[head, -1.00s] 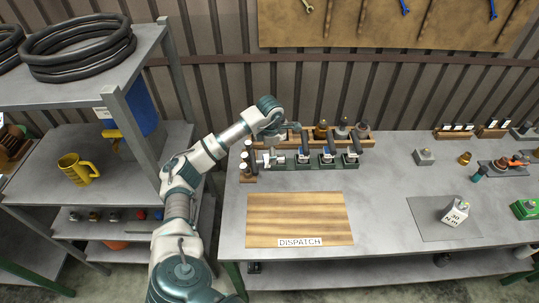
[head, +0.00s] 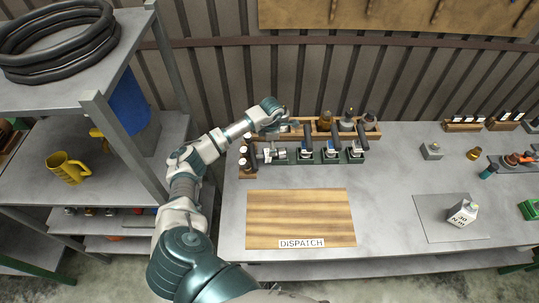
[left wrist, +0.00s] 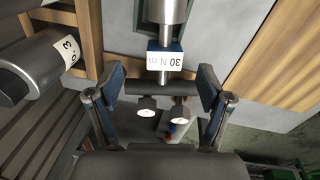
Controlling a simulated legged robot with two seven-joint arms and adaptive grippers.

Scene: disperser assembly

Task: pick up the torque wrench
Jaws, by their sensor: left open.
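In the left wrist view a torque wrench (left wrist: 168,12) shows a silver body, a 30 N m label (left wrist: 164,60) and a dark crossbar handle (left wrist: 160,87). My left gripper (left wrist: 162,80) is open, with its fingers on either side of the handle. Whether they touch it is not clear. In the head view my left gripper (head: 281,122) is over the left end of the wooden rack (head: 369,133), its fingertips partly hidden. Several tools with dark handles and small labels stand in green holders (head: 330,158) in front of the rack. My right gripper is not in view.
A wooden dispatch board (head: 300,213) lies empty on the bench in front of the holders.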

